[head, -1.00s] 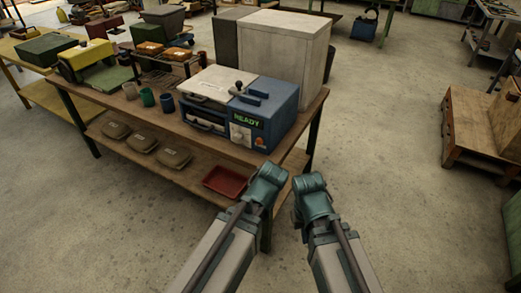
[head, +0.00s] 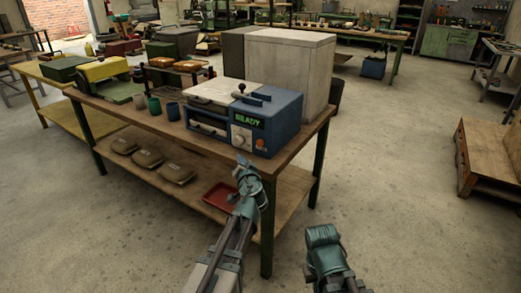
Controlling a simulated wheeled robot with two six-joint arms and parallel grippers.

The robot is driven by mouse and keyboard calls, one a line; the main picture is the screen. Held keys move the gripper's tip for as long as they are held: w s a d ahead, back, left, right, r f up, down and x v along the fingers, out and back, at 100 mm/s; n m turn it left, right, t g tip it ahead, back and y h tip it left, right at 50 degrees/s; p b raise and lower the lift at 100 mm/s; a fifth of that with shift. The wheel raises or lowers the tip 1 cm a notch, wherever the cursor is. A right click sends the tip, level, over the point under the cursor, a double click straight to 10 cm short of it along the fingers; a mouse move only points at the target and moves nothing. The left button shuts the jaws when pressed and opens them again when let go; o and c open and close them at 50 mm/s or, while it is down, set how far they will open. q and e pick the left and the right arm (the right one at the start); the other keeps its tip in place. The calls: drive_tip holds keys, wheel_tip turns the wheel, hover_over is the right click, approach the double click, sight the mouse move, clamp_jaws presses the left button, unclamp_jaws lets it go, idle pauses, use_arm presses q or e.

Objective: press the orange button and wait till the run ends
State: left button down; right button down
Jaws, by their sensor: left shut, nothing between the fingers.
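A blue machine (head: 281,121) with a pale top plate stands on the wooden workbench (head: 300,152). Its display (head: 248,119) shows green lettering that reads READY. A small orange button (head: 260,143) sits on the front panel, right of a white dial (head: 241,135). My left gripper (head: 241,163) is shut and empty. It shows in front of the bench, below the panel in the picture and apart from the button. My right arm shows at the lower right, but its gripper fingers are not in view.
A large pale box (head: 290,72) stands behind the machine. Several cups (head: 172,111) are left of it. A red tray (head: 219,196) and several tan packs (head: 148,158) lie on the lower shelf. The floor between is clear.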

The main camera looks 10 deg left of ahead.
idle(0.3)
use_arm(q)
approach(256, 143)
drive_tip(key=shift+s+a+x, duration=0.1)
drive_tip(key=shift+a+x, duration=0.1)
drive_tip(key=shift+x, duration=0.65)
drive_tip(key=shift+s+a+x, duration=0.1)
drive_tip(key=shift+a+x, duration=0.05)
drive_tip(key=shift+x, duration=0.75)
drive_tip(key=shift+s+a+x, duration=0.1)
drive_tip(key=shift+a+x, duration=0.1)
drive_tip(key=shift+x, duration=0.65)
drive_tip(key=shift+w, duration=0.2)
drive_tip(key=shift+w+d, duration=0.15)
drive_tip(key=shift+w, duration=0.1)
drive_tip(key=shift+w+d, duration=0.2)
drive_tip(key=shift+w, duration=0.3)
idle(0.6)
drive_tip(key=shift+s, duration=0.15)
drive_tip(key=shift+s+a, duration=0.3)
drive_tip(key=shift+s, duration=0.45)
drive_tip(key=shift+s, duration=0.15)
